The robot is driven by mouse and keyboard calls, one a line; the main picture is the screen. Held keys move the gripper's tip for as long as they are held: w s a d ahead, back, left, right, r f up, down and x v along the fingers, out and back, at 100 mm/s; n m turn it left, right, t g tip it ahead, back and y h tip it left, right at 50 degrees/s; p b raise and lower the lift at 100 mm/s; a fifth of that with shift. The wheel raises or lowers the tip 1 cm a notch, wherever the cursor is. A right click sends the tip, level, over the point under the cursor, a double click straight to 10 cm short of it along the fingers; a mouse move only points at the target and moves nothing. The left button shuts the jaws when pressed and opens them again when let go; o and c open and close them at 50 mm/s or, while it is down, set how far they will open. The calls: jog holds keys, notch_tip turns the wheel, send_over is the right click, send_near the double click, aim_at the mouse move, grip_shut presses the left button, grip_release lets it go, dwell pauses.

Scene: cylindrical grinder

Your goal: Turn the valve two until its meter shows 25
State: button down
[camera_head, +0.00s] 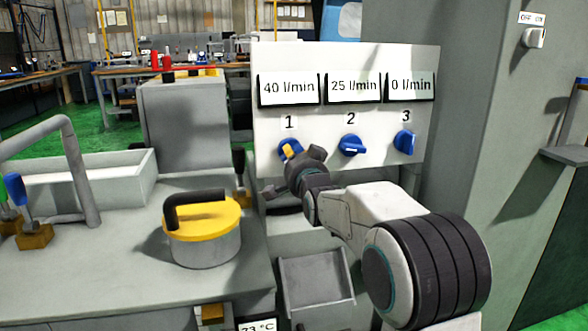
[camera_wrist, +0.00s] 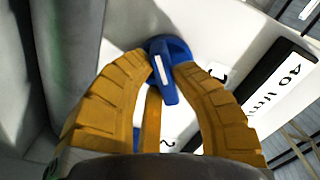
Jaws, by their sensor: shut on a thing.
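The white panel (camera_head: 266,130) carries three blue valves under three meters. The meter of valve two (camera_head: 353,88) reads 25 l/min. Valve two (camera_head: 351,146) has its handle lying nearly level, and nothing touches it in the head view. My gripper (camera_head: 291,152) is at valve one (camera_head: 284,144), left of valve two, and partly hides it. In the wrist view, the yellow fingers of my gripper (camera_wrist: 168,68) are closed around the blue handle of valve one (camera_wrist: 167,86), beside the 40 l/min meter (camera_wrist: 280,90).
Meter one (camera_head: 289,88) reads 40 l/min and meter three (camera_head: 409,87) reads 0 l/min. Valve three (camera_head: 404,141) is at the right of the panel. A yellow-lidded pot (camera_head: 203,235) stands on the grey bench at the left. A grey wall or cabinet (camera_head: 480,110) rises at the right.

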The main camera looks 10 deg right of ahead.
jog(key=shift+r+n+b, duration=0.1)
jog(key=shift+n+b, duration=0.3)
jog(key=shift+b, duration=0.05)
jog(key=c, duration=1)
grip_release()
jog(key=shift+s, duration=6)
